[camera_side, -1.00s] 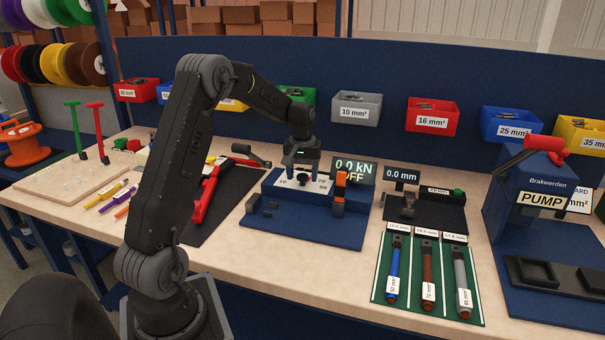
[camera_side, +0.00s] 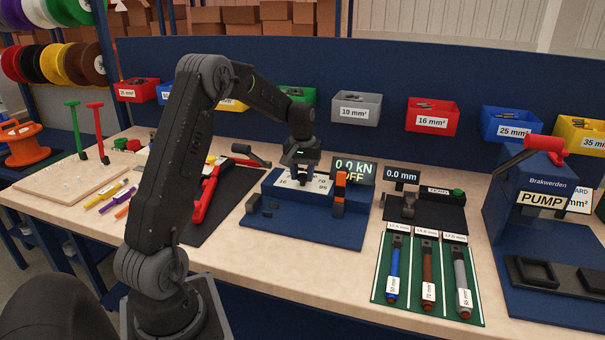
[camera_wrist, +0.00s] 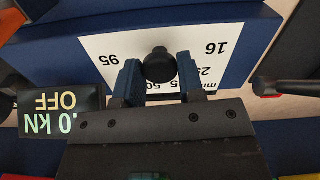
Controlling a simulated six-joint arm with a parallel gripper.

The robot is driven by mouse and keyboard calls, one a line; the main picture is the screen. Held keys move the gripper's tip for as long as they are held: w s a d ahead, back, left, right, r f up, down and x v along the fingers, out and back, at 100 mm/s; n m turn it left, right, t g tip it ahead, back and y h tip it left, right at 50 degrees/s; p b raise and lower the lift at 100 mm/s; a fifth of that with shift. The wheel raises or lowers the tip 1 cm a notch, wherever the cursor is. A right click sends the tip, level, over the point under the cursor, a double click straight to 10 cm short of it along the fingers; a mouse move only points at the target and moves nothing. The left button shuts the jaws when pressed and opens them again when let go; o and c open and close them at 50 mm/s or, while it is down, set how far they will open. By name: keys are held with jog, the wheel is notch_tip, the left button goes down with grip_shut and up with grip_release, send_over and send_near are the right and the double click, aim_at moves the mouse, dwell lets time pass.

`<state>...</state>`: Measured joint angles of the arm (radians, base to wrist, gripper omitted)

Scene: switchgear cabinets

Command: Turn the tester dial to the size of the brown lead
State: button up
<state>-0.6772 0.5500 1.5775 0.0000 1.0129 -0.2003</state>
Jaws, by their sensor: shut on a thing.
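The tester (camera_side: 300,228) is a dark blue unit with a white dial plate (camera_side: 325,188) and a display reading 0.0 kN OFF (camera_side: 354,171). My gripper (camera_side: 300,180) points down at the plate. In the wrist view my gripper (camera_wrist: 160,75) has its two fingers around the black dial knob (camera_wrist: 159,62) and is shut on it. The plate appears upside down there, with 95, 16, 25 and 50 legible; other marks are partly hidden. I cannot tell which size the knob points to. The brown lead (camera_side: 427,268) lies on the green mat with a 70 mm² label.
A blue lead (camera_side: 394,265) and a grey lead (camera_side: 462,272) flank the brown one on the green mat (camera_side: 410,310). An orange and grey part (camera_side: 340,192) stands on the tester right of my gripper. A red-handled tool (camera_side: 207,193) lies left. The pump (camera_side: 540,200) stands far right.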

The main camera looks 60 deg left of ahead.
aim_at(302, 175)
jog(key=shift+m, duration=3.1)
jog(key=o, duration=0.9)
jog(key=shift+r, duration=0.1)
notch_tip(302, 175, up, 14)
jog(key=shift+f, duration=0.2)
